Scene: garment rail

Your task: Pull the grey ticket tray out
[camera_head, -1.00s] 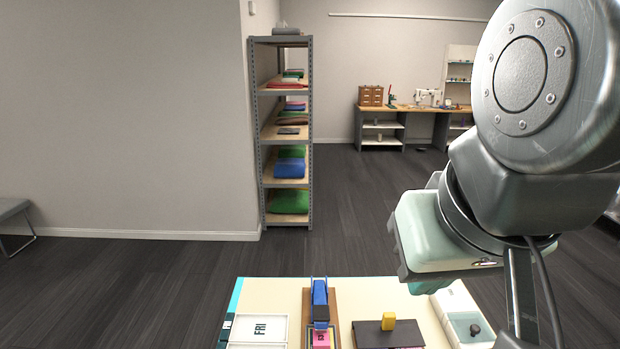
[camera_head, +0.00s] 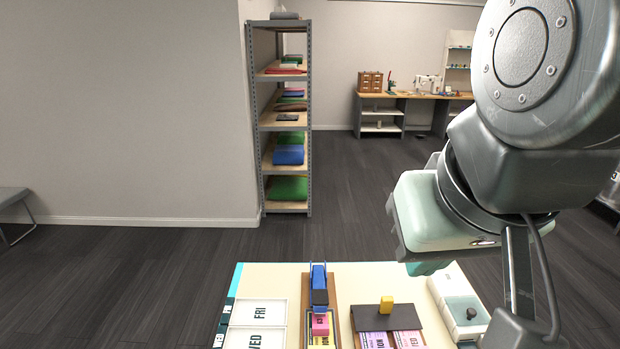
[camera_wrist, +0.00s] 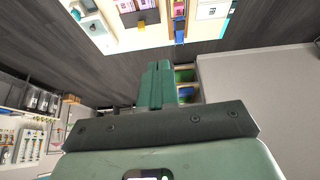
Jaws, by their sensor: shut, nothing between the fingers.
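A dark grey flat piece (camera_head: 372,320) with a yellow block (camera_head: 386,303) on it lies on the table, with pink and purple tickets at its near edge. It may be the grey ticket tray; I cannot tell whether it is a tray or a cover. It also shows in the wrist view (camera_wrist: 128,18), near the top. My gripper (camera_head: 430,268) hangs in the air beyond the table's far right part, apart from it. In the wrist view its green fingers (camera_wrist: 160,75) are together and hold nothing.
A blue and black stamp-like device (camera_head: 319,285) stands left of the grey piece, with a pink block. White day cards (camera_head: 262,312) lie further left. A pale box with a dark knob (camera_head: 471,313) is at the right. A garment shelf (camera_head: 285,130) stands far behind.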

